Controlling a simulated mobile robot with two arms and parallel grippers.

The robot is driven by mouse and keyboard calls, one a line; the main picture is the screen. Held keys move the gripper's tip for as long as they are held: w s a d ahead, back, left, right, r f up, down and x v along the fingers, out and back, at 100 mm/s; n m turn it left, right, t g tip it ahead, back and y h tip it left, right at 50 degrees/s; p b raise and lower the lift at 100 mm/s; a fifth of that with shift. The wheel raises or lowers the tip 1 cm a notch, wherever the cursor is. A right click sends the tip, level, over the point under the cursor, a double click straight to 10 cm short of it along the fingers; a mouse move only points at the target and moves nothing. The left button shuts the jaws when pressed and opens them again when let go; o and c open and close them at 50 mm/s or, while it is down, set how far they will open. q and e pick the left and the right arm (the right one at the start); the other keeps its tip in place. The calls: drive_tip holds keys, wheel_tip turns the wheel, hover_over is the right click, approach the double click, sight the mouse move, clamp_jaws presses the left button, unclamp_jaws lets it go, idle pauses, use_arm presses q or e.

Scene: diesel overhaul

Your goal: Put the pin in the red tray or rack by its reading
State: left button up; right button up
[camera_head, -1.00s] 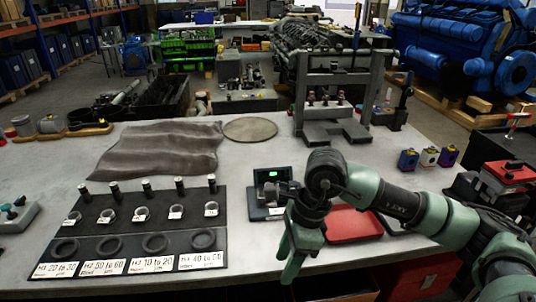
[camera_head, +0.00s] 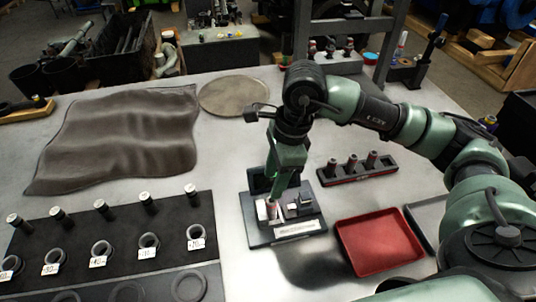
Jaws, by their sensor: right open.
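My right gripper (camera_head: 277,188) is open, pointing down over the black measuring gauge (camera_head: 284,236). A small reddish upright piece (camera_head: 271,208), which looks like the pin, stands on the gauge just below the fingertips; I cannot tell whether the fingers touch it. The gripper hides much of the gauge's display, and no reading is legible. The red tray (camera_head: 379,243) lies empty to the right of the gauge. My left gripper is not in view.
A black board (camera_head: 110,243) on the left carries several upright pins and labelled rings. A brown cloth (camera_head: 120,140) and a round plate (camera_head: 234,96) lie behind it. A grey tray (camera_head: 430,222) is beside the red one. A press frame stands at the back.

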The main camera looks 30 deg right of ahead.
sight(274, 201)
drive_tip(key=shift+f, duration=0.25)
drive_tip(key=shift+s+f, duration=0.15)
drive_tip(key=shift+f, duration=0.1)
drive_tip(key=shift+s+f+b, duration=0.1)
drive_tip(key=shift+f+b, duration=0.25)
drive_tip(key=shift+b, duration=0.1)
drive_tip(key=b+x, duration=0.1)
drive_tip(key=x, duration=0.2)
drive_tip(key=d+b+x, duration=0.1)
drive_tip(key=b+x, duration=0.1)
drive_tip(key=x, duration=0.1)
drive_tip(key=shift+d+f+b, duration=0.1)
drive_tip(key=shift+f+b, duration=0.05)
drive_tip(key=shift+b, duration=0.15)
drive_tip(key=shift+f+b, duration=0.55)
drive_tip(key=shift+b, duration=0.05)
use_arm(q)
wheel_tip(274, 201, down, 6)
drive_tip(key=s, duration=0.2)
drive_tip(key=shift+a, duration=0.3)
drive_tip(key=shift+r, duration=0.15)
use_arm(e)
clamp_jaws()
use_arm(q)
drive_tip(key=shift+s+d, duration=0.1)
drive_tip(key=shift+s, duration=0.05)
use_arm(e)
drive_tip(key=shift+r, duration=0.1)
